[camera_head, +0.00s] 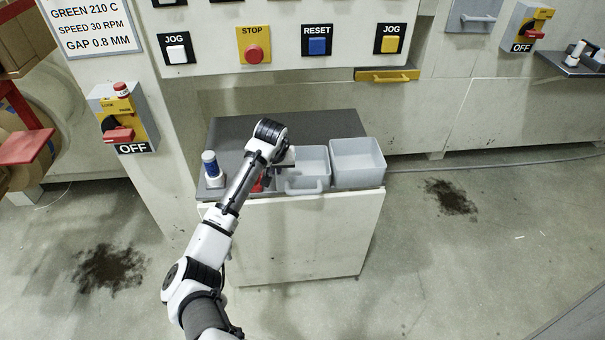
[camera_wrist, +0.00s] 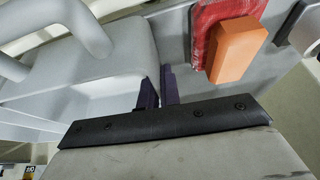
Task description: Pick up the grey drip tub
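Two grey tubs stand side by side on the dark top of a low cabinet (camera_head: 230,132). The left grey tub (camera_head: 318,160) has a handle at its front; the right grey tub (camera_head: 357,150) shows none. My gripper (camera_head: 268,180) is at the left side of the handled tub, partly hidden by my arm. In the wrist view the handled tub (camera_wrist: 115,45) fills the left, and its side wall runs between my gripper's close-set dark fingers (camera_wrist: 160,88). They look shut on that wall, one finger inside and one outside. The tub rests on the cabinet top.
A red cloth-like item (camera_wrist: 207,25) and an orange block (camera_wrist: 237,48) lie beside the fingers. Behind is a machine panel with a STOP button (camera_head: 253,54). Floor right of the cabinet is free.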

